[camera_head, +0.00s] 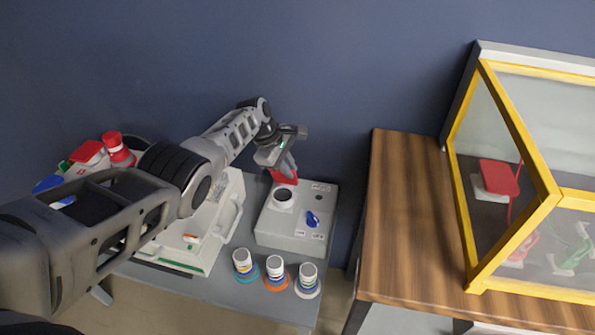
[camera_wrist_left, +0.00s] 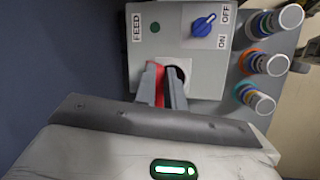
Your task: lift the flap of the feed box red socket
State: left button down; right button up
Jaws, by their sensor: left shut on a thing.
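The feed box (camera_head: 282,226) is a grey box on the grey bench, marked FEED in the left wrist view (camera_wrist_left: 170,50). It has a blue ON/OFF switch (camera_head: 313,219) and a pale round socket (camera_head: 283,198) with a dark opening. The red flap (camera_head: 279,177) stands raised at the socket's back edge; it also shows in the left wrist view (camera_wrist_left: 159,88). My left gripper (camera_head: 287,168) is over the socket's back side, its fingers (camera_wrist_left: 165,88) shut on the red flap. The fingers hide part of the flap and socket. My right gripper is out of view.
Several striped plugs (camera_head: 275,268) stand at the bench's front edge. A white box (camera_head: 200,240) is left of the feed box, partly behind my left arm. A wooden table (camera_head: 410,220) with a yellow-framed case (camera_head: 540,185) is at right, across a gap.

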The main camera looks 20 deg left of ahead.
pick_arm(q)
jog(key=shift+w+a, duration=0.15)
jog(key=shift+w, duration=0.25)
jog(key=shift+w+b, duration=0.1)
jog(key=shift+b, duration=0.2)
jog(key=c, duration=1.5)
grip_release()
jog(key=shift+a, duration=0.1)
jog(key=shift+r, duration=0.15)
